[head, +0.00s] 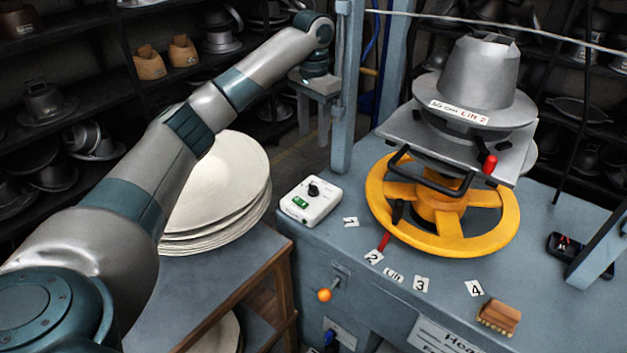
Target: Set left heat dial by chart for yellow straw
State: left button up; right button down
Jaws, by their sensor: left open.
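A white control box (316,207) sits at the left corner of the blue-grey bench. It has a black knob (313,190) and a small green patch on top; the dial markings are too small to read. A white label starting "Hea" (445,337) is on the bench front, cut off by the bottom edge. My left gripper (313,130) hangs beyond the box, left of the blue post, pointing down. Its fingers are spread and empty, well apart from the knob. My right gripper is not in view. I see no yellow straw.
The hat press has a yellow handwheel (490,243) and a metal hat block (485,80). Number tags and a brush (498,317) lie along the bench front. An orange-knobbed lever (325,294) sticks out below. Pale stacked discs (225,180) stand at left. A blue post (348,120) rises behind the box.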

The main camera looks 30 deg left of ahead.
pick_arm(q)
jog(key=p, duration=0.2)
send_over(313, 185)
notch_tip(313, 185, down, 8)
jog(key=r, duration=0.1)
notch_tip(313, 185, down, 8)
jog(key=shift+f+p, duration=0.2)
jog(key=shift+p, duration=0.35)
jog(key=shift+f, duration=0.65)
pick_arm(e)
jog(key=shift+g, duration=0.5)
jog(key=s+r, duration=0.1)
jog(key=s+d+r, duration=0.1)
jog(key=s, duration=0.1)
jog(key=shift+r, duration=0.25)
pick_arm(q)
jog(key=c, duration=1.1)
jog(key=shift+o, duration=0.2)
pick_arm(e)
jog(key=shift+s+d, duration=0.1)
